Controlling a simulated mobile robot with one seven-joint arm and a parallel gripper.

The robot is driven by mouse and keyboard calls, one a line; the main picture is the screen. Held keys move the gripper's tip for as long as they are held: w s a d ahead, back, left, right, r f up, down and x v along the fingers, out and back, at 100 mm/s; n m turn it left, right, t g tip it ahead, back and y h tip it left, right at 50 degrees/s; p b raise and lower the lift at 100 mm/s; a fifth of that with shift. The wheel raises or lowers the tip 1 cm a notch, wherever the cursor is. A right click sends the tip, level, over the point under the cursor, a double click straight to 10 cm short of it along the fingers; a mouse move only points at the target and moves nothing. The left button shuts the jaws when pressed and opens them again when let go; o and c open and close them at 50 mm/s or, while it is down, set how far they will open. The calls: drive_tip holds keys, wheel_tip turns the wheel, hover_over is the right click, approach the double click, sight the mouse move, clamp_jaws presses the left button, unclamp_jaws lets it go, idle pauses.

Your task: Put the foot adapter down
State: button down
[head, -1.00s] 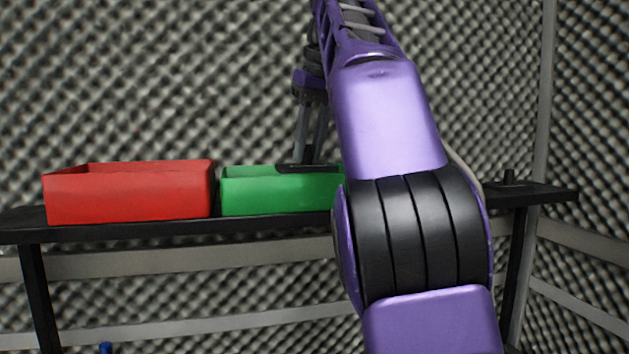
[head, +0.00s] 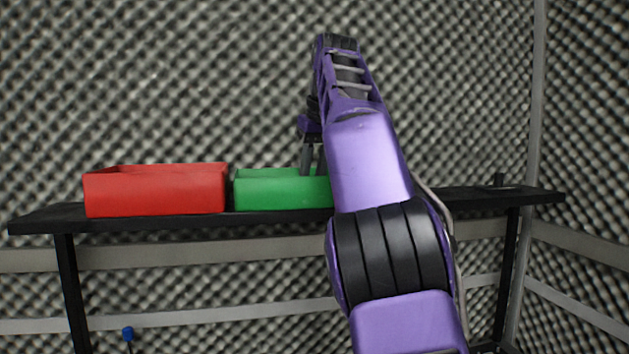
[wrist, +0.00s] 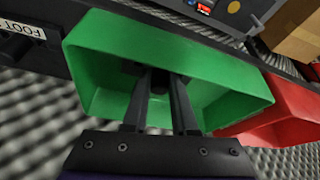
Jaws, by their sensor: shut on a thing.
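My gripper (head: 313,168) reaches down into the green bin (head: 275,192) on the black shelf. In the wrist view my gripper (wrist: 159,88) is shut on the dark foot adapter (wrist: 158,80), which is inside the green bin (wrist: 235,78), between its walls. Only a small black part of the adapter shows between and behind the fingers. I cannot tell whether it touches the bin floor. In the head view the bin's front wall and my arm hide it.
A red bin (head: 155,192) stands just left of the green one. A small black post (head: 498,182) is on the shelf (head: 470,199) at the right. The wrist view shows a label reading FOOT (wrist: 20,28), a grey device (wrist: 225,10) and a brown box (wrist: 298,35).

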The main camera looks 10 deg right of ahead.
drive_tip(key=shift+w+f, duration=0.1)
drive_tip(key=shift+w, duration=0.05)
drive_tip(key=shift+f, duration=0.15)
drive_tip(key=c, duration=0.7)
unclamp_jaws()
